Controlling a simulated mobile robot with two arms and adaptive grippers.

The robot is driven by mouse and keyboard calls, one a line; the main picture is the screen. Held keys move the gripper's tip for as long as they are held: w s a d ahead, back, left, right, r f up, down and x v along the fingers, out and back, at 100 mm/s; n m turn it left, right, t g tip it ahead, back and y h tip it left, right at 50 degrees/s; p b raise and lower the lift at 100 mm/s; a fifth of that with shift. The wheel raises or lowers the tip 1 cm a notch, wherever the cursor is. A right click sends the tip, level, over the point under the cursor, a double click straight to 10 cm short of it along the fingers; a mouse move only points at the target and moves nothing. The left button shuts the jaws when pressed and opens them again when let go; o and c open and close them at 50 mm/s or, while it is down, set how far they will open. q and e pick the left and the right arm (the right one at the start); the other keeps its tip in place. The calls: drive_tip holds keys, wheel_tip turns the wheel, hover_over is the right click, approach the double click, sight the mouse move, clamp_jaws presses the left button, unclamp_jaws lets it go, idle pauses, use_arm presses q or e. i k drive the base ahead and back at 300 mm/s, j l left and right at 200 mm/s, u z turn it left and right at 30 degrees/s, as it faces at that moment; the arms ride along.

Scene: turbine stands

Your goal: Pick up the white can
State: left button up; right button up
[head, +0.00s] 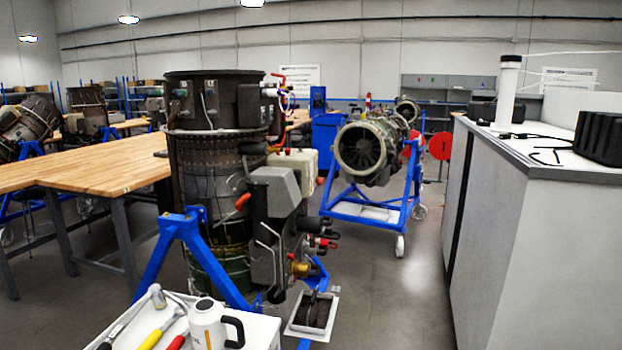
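A white can-shaped container (207,328) with a black handle stands upright on the white tray top (262,330) at the bottom of the head view, at the front left. Its lower end is cut off by the frame edge. Hand tools lie on the tray to its left, among them a hammer (158,297) and a tool with a yellow handle (152,338). A tall white cylinder (507,95) with a dark top stands on the grey counter at the right; I cannot tell if it is a can. Neither of my grippers shows.
A large upright engine (213,180) on a blue stand (185,235) rises just behind the tray. A wooden table (90,168) is at left. The grey counter (550,230) fills the right. Open floor (385,290) lies between engine and counter. Another engine (365,150) stands farther back.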

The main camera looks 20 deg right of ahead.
sight(207, 320)
drive_tip(key=i+l+z, duration=0.25)
drive_tip(key=i+l, duration=0.15)
drive_tip(key=l, duration=0.15)
drive_tip(key=i+l+z, duration=0.25)
drive_tip(key=i+l, duration=0.15)
drive_tip(key=l, duration=0.05)
